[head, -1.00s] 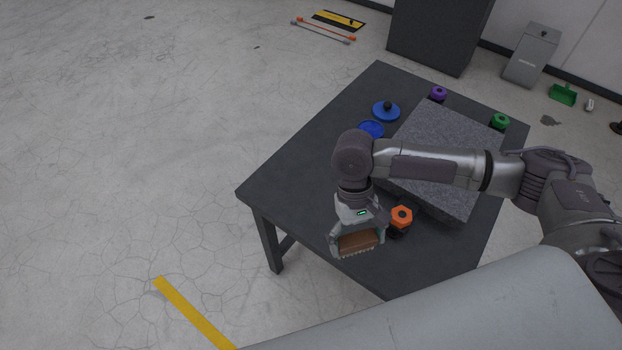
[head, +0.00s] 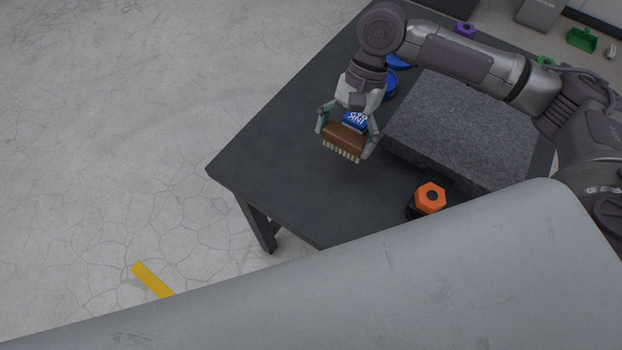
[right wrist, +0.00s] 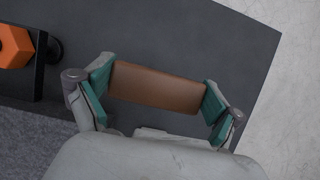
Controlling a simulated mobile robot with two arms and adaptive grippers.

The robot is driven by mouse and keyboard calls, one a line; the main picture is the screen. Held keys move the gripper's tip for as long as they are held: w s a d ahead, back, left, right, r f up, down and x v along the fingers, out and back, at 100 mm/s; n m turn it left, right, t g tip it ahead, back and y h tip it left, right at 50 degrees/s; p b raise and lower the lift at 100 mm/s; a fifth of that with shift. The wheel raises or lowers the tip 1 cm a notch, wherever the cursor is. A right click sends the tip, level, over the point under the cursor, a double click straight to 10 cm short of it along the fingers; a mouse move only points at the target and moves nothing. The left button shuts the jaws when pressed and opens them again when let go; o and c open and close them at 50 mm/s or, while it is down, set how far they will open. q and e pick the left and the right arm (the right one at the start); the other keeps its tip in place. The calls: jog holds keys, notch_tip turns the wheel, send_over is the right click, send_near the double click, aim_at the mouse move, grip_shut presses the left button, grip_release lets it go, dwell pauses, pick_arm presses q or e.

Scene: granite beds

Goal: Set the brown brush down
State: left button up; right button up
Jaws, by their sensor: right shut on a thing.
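The brown brush (head: 345,138) has a brown block and pale bristles along its lower edge in the head view. My right gripper (head: 348,136) is shut on it, one finger at each end. The brush is over the dark table (head: 270,150), left of the granite slab; I cannot tell whether its bristles touch the top. In the right wrist view the brown block (right wrist: 156,88) lies between the teal pads of my right gripper (right wrist: 157,92). A blue label with white letters shows just behind the brush in the head view. My left gripper is not in view.
A grey granite slab (head: 465,130) lies on the table to the right. An orange knob (head: 430,197) stands near the front edge. Blue round items (head: 390,84) are behind the gripper, and a purple knob (head: 465,30) is farther back. The table's left front is clear.

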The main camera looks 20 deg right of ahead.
jog(key=a+f, duration=0.1)
jog(key=a, duration=0.1)
jog(key=s+a+f, duration=0.1)
jog(key=a+f, duration=0.2)
jog(key=a, duration=0.2)
jog(key=shift+s+a+f, duration=0.1)
jog(key=shift+s+f, duration=0.1)
jog(key=shift+s, duration=0.1)
notch_tip(320, 180, down, 4)
jog(key=shift+f+b, duration=0.1)
jog(key=shift+b, duration=0.35)
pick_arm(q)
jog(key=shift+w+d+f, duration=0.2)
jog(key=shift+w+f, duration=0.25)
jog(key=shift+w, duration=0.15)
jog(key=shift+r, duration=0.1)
pick_arm(e)
jog(key=o, duration=0.8)
jog(key=shift+c, duration=0.2)
pick_arm(q)
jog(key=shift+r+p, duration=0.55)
jog(key=shift+p, duration=0.1)
pick_arm(e)
jog(key=v, duration=1.2)
